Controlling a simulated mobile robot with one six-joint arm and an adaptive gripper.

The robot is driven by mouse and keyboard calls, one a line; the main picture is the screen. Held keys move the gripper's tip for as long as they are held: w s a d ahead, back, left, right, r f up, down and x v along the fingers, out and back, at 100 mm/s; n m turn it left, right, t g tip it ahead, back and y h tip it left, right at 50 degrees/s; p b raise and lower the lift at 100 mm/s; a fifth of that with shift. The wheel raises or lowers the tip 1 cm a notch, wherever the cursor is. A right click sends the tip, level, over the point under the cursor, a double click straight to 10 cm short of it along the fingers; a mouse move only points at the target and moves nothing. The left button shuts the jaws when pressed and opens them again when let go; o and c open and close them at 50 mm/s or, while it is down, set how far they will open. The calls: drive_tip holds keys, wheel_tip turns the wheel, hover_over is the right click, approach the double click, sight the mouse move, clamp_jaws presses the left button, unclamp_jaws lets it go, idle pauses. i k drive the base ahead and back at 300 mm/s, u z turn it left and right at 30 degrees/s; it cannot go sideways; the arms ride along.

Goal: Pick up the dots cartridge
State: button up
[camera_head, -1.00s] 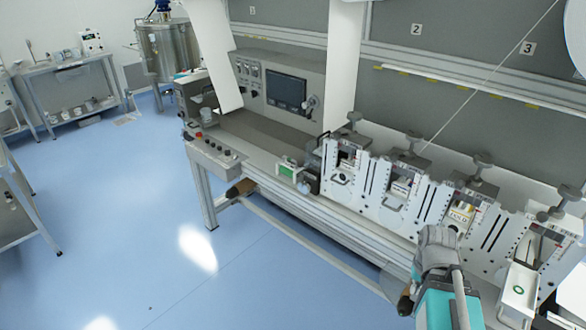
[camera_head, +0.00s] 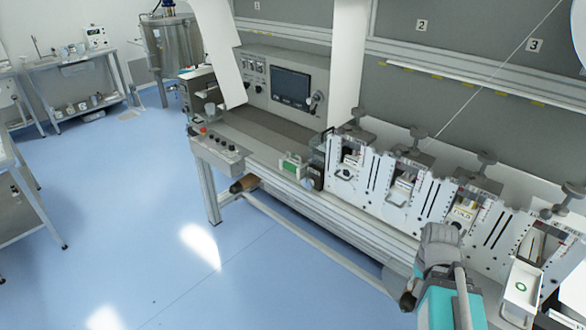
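The web converter carries a row of white cartridge stations, with a left one (camera_head: 345,165), a middle one (camera_head: 403,190) and one with a "FOLD"-like label (camera_head: 463,214). A white tray-like box with a green ring (camera_head: 520,288) sits at the right front. I cannot tell which of these is the dots cartridge; no dots marking is readable. My grey and teal arm end (camera_head: 440,248) stands in front of the stations at the lower right and hides part of the machine front. I cannot make out gripper fingers or anything held.
A grey control panel with a dark screen (camera_head: 290,87) stands at the machine's left. A green-and-white device (camera_head: 290,165) sits on its front ledge. A brown-ended roller (camera_head: 244,184) juts out low. The blue floor (camera_head: 150,235) at left is open, with steel tables (camera_head: 75,66) beyond.

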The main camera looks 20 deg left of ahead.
sight(295, 167)
drive_tip(key=u, duration=0.7)
drive_tip(key=k, duration=0.9)
drive_tip(key=u, duration=1)
drive_tip(key=k, duration=0.45)
drive_tip(key=u, duration=0.3)
drive_tip(key=i, duration=1.3)
drive_tip(key=z, duration=0.4)
drive_tip(key=i, duration=0.75)
drive_tip(key=z, duration=0.75)
drive_tip(key=i, duration=0.55)
drive_tip(key=z, duration=0.45)
